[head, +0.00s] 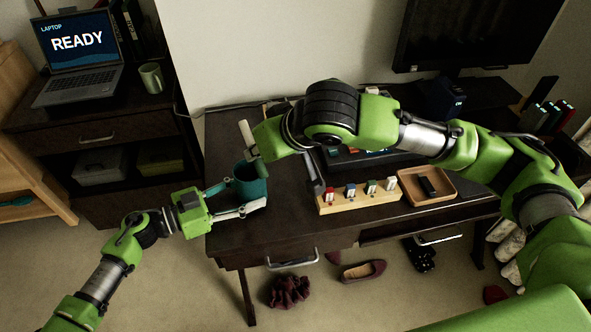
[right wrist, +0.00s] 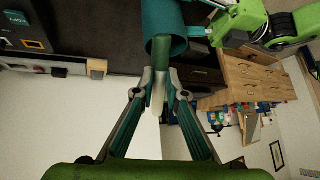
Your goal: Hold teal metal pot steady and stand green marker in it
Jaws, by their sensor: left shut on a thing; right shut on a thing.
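The teal metal pot (head: 251,183) stands upright near the left end of the dark desk. My left gripper (head: 246,196) is shut on it, with one finger on either side. In the right wrist view the pot (right wrist: 163,28) opens toward my right gripper. My right gripper (right wrist: 160,94) is shut on the green marker (right wrist: 161,54), gripping its pale part. The marker's green end points at the pot and lies at its mouth. How far it is inside the pot I cannot tell. In the head view the right arm partly hides the right fingers.
A wooden holder (head: 358,197) with several small blocks and a wooden tray (head: 429,187) with a dark item stand to the right. A monitor (head: 475,35) is behind. A laptop (head: 78,57) and mug (head: 152,77) sit on the left cabinet. Desk front is clear.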

